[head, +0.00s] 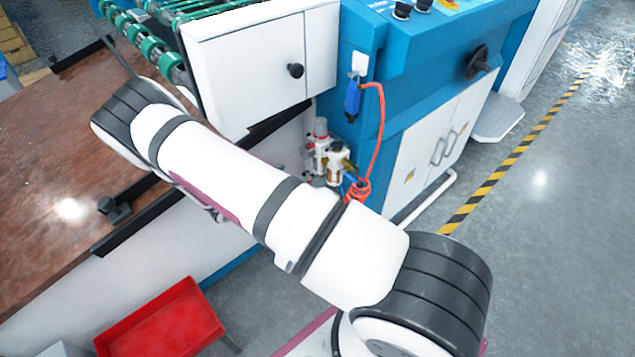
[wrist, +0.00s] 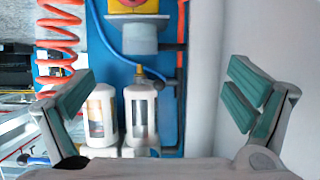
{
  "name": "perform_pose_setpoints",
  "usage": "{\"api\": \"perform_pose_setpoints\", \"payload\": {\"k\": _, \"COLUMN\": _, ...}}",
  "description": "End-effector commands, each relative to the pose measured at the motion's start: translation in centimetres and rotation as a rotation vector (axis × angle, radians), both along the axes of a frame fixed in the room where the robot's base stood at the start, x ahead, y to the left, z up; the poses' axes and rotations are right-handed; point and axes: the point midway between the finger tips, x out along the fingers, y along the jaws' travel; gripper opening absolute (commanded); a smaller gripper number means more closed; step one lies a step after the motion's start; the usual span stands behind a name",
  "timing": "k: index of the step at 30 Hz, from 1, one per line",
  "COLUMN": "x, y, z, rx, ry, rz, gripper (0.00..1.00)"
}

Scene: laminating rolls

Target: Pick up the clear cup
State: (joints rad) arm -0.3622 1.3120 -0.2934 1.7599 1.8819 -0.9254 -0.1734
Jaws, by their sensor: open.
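I cannot make out a loose clear cup in either view. In the wrist view, two white cylindrical housings with clear windows, a left one (wrist: 101,116) and a right one (wrist: 140,114), stand side by side against a blue panel. Whether either is the clear cup I cannot tell. My gripper (wrist: 162,92) is open in the wrist view, its green-padded fingers at the left and right with nothing between them close up. The housings appear beyond the fingers, left of centre. In the head view my arm crosses the picture and my gripper is not visible.
A blue and white machine (head: 420,100) stands beyond my arm, with a fitting (head: 322,150) and a coiled orange hose (head: 357,190). A brown tabletop (head: 60,170) and red tray (head: 165,325) are at left. A pale wall (wrist: 205,50) is near the right finger. The right floor is clear.

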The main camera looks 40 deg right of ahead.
Motion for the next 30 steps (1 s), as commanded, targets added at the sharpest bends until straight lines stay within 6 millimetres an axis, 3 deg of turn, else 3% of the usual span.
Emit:
{"api": "perform_pose_setpoints", "payload": {"k": 4, "x": 0.1, "y": -2.4, "z": -1.1, "rx": -0.001, "ry": 0.000, "rz": -0.001, "gripper": 0.98}}
{"api": "perform_pose_setpoints", "payload": {"k": 13, "x": 0.2, "y": -4.4, "z": -2.0, "rx": -0.001, "ry": 0.000, "rz": -0.001, "gripper": 0.98}}
{"api": "perform_pose_setpoints", "payload": {"k": 21, "x": 0.1, "y": -7.7, "z": -3.6, "rx": -0.001, "ry": 0.000, "rz": 0.001, "gripper": 0.98}}
{"api": "perform_pose_setpoints", "payload": {"k": 30, "x": 0.2, "y": -8.4, "z": -3.7, "rx": 0.001, "ry": -0.001, "rz": 0.003, "gripper": 0.98}}
